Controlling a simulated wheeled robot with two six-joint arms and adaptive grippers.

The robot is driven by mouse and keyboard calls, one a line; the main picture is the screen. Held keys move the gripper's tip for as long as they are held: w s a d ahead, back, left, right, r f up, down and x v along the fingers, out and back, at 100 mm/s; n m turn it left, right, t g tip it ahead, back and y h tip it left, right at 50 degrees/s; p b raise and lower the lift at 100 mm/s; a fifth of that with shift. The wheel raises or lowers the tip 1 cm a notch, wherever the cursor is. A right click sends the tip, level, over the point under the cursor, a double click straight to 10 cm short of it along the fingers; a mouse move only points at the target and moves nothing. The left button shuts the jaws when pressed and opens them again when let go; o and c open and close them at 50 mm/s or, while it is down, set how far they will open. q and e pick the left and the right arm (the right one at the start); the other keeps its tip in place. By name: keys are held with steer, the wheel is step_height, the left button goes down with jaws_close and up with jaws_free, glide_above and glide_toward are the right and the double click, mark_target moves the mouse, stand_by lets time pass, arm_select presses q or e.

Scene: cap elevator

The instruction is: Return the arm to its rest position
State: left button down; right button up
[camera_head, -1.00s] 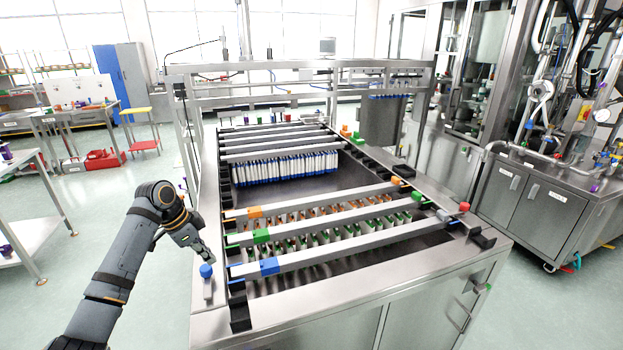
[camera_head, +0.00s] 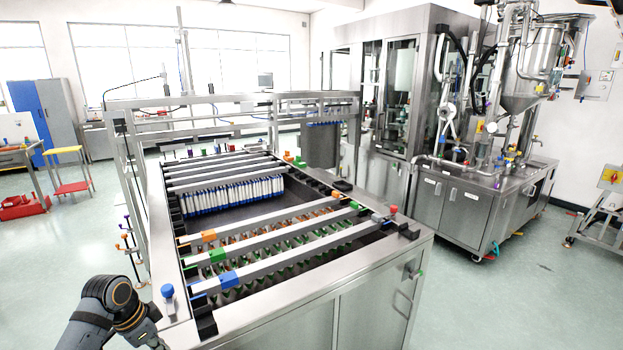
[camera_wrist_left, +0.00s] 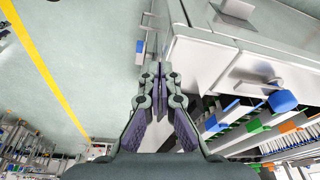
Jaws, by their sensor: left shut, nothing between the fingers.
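My left arm (camera_head: 105,312) comes in at the lower left in the head view, with its forearm beside the near left corner of the steel machine (camera_head: 330,283). My left gripper shows from behind in the left wrist view (camera_wrist_left: 160,75), its two fingers together with nothing between them. It points past the machine's corner over the floor, and its fingers look clear of the blue knob (camera_wrist_left: 283,100). In the head view the gripper is mostly cut off at the bottom edge. My right arm does not show.
The blue knob (camera_head: 167,291) stands on the machine's left rim, close to my arm. Rails with blue (camera_head: 229,279), green (camera_head: 217,255) and orange (camera_head: 208,236) blocks cross the machine top. Open floor (camera_head: 60,235) lies to the left.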

arm_select(q)
steer(key=s+d+f+n+y, duration=0.1)
steer(key=s+d+f+n, duration=0.2)
steer(key=s+d+f, duration=0.75)
steer(key=s+r+n+t+y, duration=0.25)
steer(key=s+n, duration=0.25)
steer(key=s, duration=0.6)
steer(key=s+a+f+g, duration=0.1)
steer(key=s+f, duration=0.1)
steer(key=f, duration=1.2)
steer(key=s+a+f+g, duration=0.1)
steer(key=s+f+g, duration=0.1)
steer(key=f, duration=1.2)
steer(key=s+a+f, duration=0.1)
steer(key=s+f, duration=1.3)
steer(key=s, duration=0.3)
steer(key=shift+s+f+h+b, duration=0.2)
steer(key=shift+f+h+b, duration=0.1)
steer(key=shift+h+b, duration=0.15)
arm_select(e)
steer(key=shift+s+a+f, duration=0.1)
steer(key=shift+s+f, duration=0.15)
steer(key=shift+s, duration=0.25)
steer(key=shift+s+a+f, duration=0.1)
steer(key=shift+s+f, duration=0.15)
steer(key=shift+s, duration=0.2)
